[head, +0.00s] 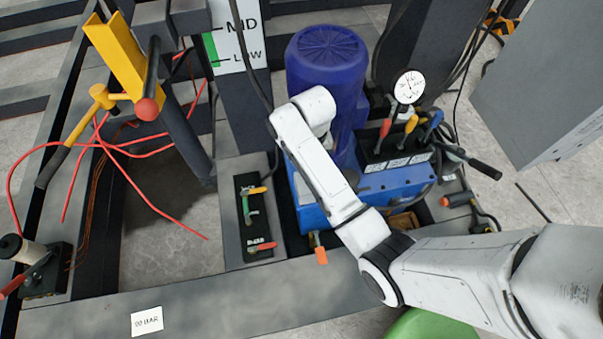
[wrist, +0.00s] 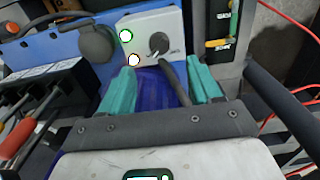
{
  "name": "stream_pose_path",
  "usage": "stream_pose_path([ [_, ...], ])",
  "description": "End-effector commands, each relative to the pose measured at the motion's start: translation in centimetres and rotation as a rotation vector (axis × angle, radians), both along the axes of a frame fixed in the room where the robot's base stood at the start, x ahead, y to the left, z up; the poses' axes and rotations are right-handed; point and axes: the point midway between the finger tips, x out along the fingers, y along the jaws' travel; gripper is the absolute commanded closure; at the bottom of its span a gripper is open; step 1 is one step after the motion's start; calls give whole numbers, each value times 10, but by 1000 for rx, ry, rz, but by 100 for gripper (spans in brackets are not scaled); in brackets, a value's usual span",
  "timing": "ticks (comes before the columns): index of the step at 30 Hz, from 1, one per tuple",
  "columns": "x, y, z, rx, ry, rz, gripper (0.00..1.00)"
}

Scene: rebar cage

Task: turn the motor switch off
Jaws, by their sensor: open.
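The motor switch is a black rotary knob (wrist: 159,42) on a light grey box (wrist: 143,23), seen in the wrist view. It has a small white pointer mark. Two round bright lamps, one green-rimmed (wrist: 126,36) and one orange-rimmed (wrist: 134,60), sit left of the knob. My gripper (wrist: 161,71) is open and empty, with teal fingers spread apart. The knob shows beyond the fingertips, between them in the picture; I see no contact. The blue motor (head: 325,55) stands upright in the head view. The switch box and my fingers are hidden there behind my arm.
A dark cable (wrist: 173,82) runs from the box between my fingers. A valve panel (head: 251,215) stands left of the blue tank (head: 400,180). Coloured levers (head: 398,128) and a gauge (head: 408,86) stand right of the motor. Red hoses (head: 130,150) lie left.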

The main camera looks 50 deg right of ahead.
Motion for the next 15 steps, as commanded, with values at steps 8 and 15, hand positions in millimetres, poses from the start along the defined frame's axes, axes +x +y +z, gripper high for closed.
stream_pose_path([
  [8,-1,0,-53,1,3,1,37],
  [15,0,1,-80,0,0,2,37],
])
